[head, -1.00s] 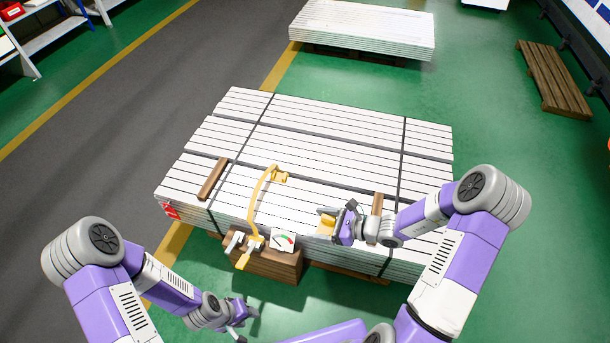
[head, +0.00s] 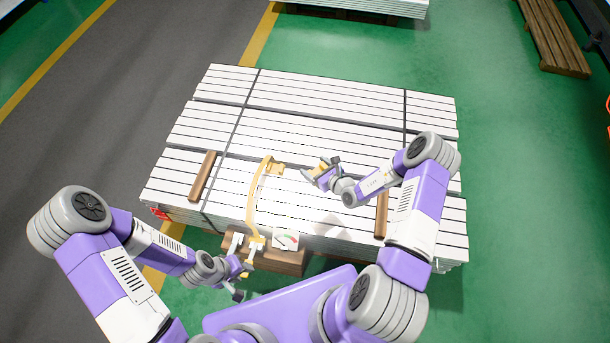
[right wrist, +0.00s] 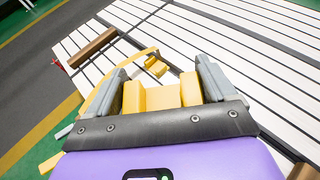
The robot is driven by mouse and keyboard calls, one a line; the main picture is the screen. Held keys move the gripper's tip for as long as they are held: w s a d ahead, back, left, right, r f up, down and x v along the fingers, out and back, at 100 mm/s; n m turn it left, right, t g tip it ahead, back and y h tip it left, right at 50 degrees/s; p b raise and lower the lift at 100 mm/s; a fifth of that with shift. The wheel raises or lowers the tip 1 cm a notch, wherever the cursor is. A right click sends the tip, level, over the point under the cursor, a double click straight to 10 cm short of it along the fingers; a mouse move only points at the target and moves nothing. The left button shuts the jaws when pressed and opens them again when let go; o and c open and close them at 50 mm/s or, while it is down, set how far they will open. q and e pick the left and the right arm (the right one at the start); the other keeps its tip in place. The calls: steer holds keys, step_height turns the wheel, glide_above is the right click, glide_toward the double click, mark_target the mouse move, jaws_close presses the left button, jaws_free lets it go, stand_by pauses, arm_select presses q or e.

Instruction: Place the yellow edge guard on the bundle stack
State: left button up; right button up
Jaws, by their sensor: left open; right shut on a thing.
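The yellow edge guard (right wrist: 163,98) sits between the grey fingers of my right gripper (right wrist: 166,84) in the right wrist view. In the head view my right gripper (head: 318,172) is shut on it, over the middle of the white bundle stack (head: 330,125); the arm partly hides the guard there. I cannot tell whether the guard touches the stack. My left gripper (head: 240,282) is open and empty, in front of the stack's near edge at the left.
A curved yellow strap tool (head: 252,205) lies over the stack's near edge, left of my right gripper. A gauge card (head: 286,241) and wooden block (head: 283,258) are by that edge. Brown wooden bars (head: 203,176) (head: 381,215) lie on the stack. Dark straps cross it.

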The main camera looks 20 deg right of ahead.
steer(key=s+d+f+m+h, duration=0.1)
steer(key=d+f+m+h, duration=0.15)
steer(key=f, duration=0.45)
steer(key=s+d+f+m+h, duration=0.1)
steer(key=d+f+m+h, duration=0.1)
steer(key=f+m+h, duration=0.3)
steer(key=n+y+b, duration=0.1)
steer(key=n+b, duration=0.1)
steer(key=b, duration=0.1)
glide_above(326, 200)
step_height(326, 200, down, 7)
steer(key=shift+s+r, duration=0.1)
steer(key=shift+s, duration=0.05)
steer(key=shift+t, duration=0.3)
steer(key=shift+f+b, duration=0.85)
steer(key=shift+f, duration=1.2)
steer(key=shift+f, duration=0.15)
steer(key=o, duration=0.6)
steer(key=shift+f, duration=0.1)
steer(key=shift+o, duration=1.2)
